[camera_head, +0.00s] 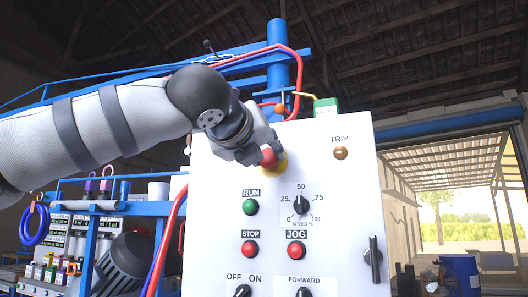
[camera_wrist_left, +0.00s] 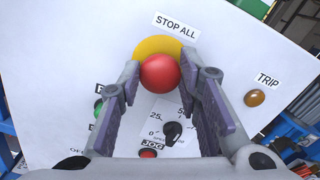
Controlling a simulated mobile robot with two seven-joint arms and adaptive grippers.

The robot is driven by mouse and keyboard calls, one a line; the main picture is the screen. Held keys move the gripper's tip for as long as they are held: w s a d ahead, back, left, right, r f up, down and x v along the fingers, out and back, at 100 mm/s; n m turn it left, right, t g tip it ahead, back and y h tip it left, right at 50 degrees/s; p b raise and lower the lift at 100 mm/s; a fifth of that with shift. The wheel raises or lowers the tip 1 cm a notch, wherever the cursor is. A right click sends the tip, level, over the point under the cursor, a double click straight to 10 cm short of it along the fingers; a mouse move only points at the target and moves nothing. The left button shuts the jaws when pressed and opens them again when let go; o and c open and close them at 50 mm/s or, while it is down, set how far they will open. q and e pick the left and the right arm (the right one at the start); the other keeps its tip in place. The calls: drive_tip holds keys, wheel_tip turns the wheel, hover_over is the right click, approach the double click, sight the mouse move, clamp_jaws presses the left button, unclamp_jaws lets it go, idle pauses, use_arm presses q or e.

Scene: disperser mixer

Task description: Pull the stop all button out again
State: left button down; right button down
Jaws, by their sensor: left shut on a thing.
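The stop all button is a red knob (camera_head: 268,157) on a yellow backing disc (camera_head: 281,163), high on the white control panel (camera_head: 215,180). In the left wrist view the red knob (camera_wrist_left: 160,73) sits between the two fingers, with the yellow disc (camera_wrist_left: 158,47) behind it and the STOP ALL label (camera_wrist_left: 176,25) above. My left gripper (camera_head: 262,152) is at the button, its fingers shut on the red knob. In the head view the gripper hides the label and part of the knob. My right gripper is in neither view.
Below the button are the green RUN button (camera_head: 250,206), the red STOP button (camera_head: 250,250), the red JOG button (camera_head: 296,249) and the speed dial (camera_head: 301,204). The amber TRIP lamp (camera_head: 340,153) is to the right. Red hoses (camera_head: 168,232) run along the panel's left edge.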

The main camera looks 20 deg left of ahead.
use_arm(q)
drive_tip(key=c, duration=1.2)
unclamp_jaws()
drive_tip(key=shift+w, duration=0.1)
drive_tip(key=shift+o, duration=0.2)
drive_tip(key=s, duration=1.2)
drive_tip(key=shift+a, duration=0.2)
